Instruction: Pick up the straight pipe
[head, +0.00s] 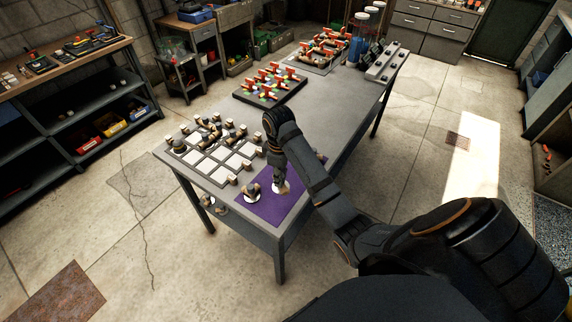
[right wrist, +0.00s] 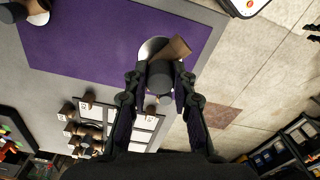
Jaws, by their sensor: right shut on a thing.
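My right gripper (head: 281,184) points down over the purple mat (head: 268,209) near the table's right edge. In the right wrist view its fingers (right wrist: 160,88) are shut around a pipe piece (right wrist: 161,74) with a dark grey body and a brown end. A round white disc (right wrist: 150,49) lies under or just behind it; I cannot tell whether the piece touches it. Whether this piece is straight is hard to tell, as the fingers hide part of it. Another dark and brown fitting (head: 252,191) stands on the mat's left side. My left gripper is not in view.
A board with white squares (head: 208,165) and several short fittings lies left of the mat. Behind it stand a dark tray of red-handled valves (head: 268,86) and a second group (head: 326,47). Grey tabletop (head: 318,108) is clear toward the right.

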